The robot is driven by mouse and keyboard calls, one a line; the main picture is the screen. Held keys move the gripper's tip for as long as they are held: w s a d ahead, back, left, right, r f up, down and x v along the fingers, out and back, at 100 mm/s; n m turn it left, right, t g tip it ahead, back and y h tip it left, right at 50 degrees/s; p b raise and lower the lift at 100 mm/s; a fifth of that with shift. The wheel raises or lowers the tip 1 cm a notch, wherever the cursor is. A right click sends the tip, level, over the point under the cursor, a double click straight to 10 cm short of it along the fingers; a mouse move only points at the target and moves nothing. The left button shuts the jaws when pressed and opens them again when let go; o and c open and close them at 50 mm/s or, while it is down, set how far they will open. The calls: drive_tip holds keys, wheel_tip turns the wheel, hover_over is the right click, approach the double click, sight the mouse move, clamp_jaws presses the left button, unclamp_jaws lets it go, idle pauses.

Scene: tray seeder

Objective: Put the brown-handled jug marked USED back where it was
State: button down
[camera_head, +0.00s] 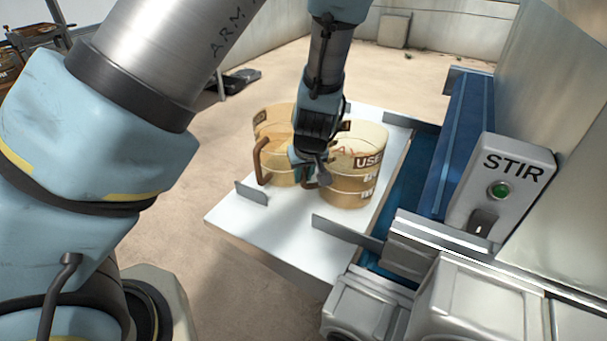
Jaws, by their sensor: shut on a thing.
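The jug marked USED (350,185) is a tan, see-through banded jug at the right of a pair. It appears upright over the white board (265,222); whether its base touches the board is unclear. My gripper (312,172) comes down from above at its left side and is shut on its handle, which the fingers mostly hide. A second tan jug (283,170) stands just behind and to the left, with a brown handle (260,160) on its left side. My gripper partly covers this second jug, and any full marking on it is hidden.
A grey STIR box (515,170) with a green button (499,190) stands at the right. A blue conveyor (459,140) runs beside the board. Low grey plates (348,233) and (251,193) stand up at the board's front. The board's front left is bare.

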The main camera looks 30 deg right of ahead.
drive_tip(key=shift+f, duration=0.15)
drive_tip(key=c, duration=0.8)
unclamp_jaws()
drive_tip(key=p+v, duration=0.1)
drive_tip(key=v, duration=1.1)
